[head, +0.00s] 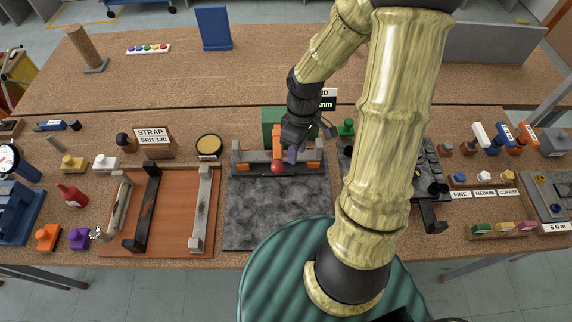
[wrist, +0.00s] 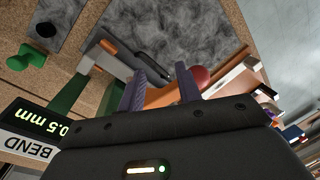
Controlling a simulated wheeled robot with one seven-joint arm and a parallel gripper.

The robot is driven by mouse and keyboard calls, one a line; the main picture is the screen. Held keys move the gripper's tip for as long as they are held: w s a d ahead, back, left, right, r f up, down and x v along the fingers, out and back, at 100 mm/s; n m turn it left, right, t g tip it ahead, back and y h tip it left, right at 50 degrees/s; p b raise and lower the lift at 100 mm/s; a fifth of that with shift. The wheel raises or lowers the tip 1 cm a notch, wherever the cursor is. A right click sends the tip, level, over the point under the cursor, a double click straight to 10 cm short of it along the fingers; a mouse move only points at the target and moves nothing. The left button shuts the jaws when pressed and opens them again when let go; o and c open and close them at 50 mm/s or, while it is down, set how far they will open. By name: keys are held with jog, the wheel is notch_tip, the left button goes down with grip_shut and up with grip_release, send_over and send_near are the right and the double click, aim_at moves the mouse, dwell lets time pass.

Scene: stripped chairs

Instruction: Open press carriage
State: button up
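The press (head: 239,163) has a long grey bar with orange parts at the back of a dark grey stone slab (head: 260,215). A red ball knob (head: 277,168) sits at the front of its middle, below an orange upright (head: 277,137). My gripper (head: 291,155) points down at the press, just right of the knob. In the wrist view its two purple fingers (wrist: 161,82) stand apart. The red knob (wrist: 201,77) is beside the right finger, outside the gap. An orange-brown surface shows between the fingers; whether they touch it I cannot tell.
A green block (head: 271,118) stands behind the press, with a BEND display (wrist: 38,124) close by. A red-brown board (head: 175,215) with clamp bars lies left of the slab. My arm hides part of the dark fixture (head: 425,165) on the right.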

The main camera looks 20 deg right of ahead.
aim_at(284, 173)
jog(key=w+d+n+y+p, duration=0.3)
jog(key=w+d+n, duration=0.2)
jog(key=d+n, duration=0.1)
jog(key=shift+w+r+t+y, duration=0.2)
jog(key=shift+r+t+y, duration=0.1)
jog(key=shift+t+y, duration=0.1)
jog(key=shift+s, duration=0.25)
jog(key=p+x, duration=0.3)
jog(key=x, duration=1.4)
jog(key=shift+a+f, duration=0.15)
jog(key=shift+f, duration=0.05)
grip_shut()
